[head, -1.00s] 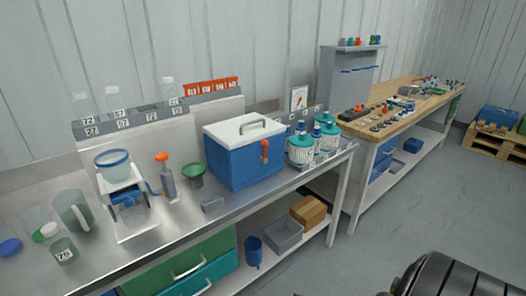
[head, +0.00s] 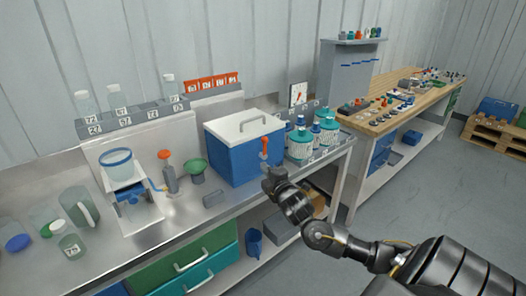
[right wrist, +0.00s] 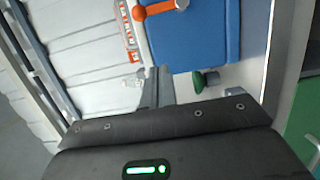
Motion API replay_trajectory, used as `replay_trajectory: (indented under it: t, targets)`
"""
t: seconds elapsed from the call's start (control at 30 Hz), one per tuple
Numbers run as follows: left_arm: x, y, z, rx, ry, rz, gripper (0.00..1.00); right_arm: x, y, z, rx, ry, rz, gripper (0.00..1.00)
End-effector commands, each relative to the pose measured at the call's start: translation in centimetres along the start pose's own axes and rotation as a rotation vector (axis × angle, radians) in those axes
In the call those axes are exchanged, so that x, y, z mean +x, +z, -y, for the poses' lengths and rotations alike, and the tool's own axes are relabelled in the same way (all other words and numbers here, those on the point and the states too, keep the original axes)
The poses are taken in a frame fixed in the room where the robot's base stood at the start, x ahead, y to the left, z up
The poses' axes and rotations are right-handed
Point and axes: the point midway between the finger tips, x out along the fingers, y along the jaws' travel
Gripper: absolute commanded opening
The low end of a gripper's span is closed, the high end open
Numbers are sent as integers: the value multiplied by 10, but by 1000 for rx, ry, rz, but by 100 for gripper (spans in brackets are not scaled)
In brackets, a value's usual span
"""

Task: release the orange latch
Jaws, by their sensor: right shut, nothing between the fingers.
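The orange latch (head: 264,146) is on the front of a blue box (head: 228,158) with a white handled lid (head: 245,127). It stands upright against the box front in the head view. In the right wrist view the orange latch (right wrist: 163,9) shows at the top edge, a round knob with a bar, across the blue box (right wrist: 205,40). My right gripper (head: 267,172) is just below and in front of the latch. In the right wrist view its fingers (right wrist: 160,72) are together and empty, with a visible gap to the latch. My left gripper is out of view.
Teal-lidded vessels (head: 300,143) stand right of the box. Bare bench lies in front of the box.

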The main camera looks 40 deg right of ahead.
Motion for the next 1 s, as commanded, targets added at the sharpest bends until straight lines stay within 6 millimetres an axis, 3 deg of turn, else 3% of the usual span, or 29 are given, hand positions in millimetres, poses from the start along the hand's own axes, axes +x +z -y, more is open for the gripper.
replay_trajectory:
  t: [0.27, 0.7, 1.0]
  targets:
    - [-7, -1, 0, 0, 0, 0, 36, 20, 1, -2, 0, 1, 3, 0]
    - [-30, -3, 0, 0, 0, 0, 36, 104, 5, -3, -2, -1, 3, 0]
    - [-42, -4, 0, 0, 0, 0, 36, 109, 36, 0, 0, -3, 1, 0]
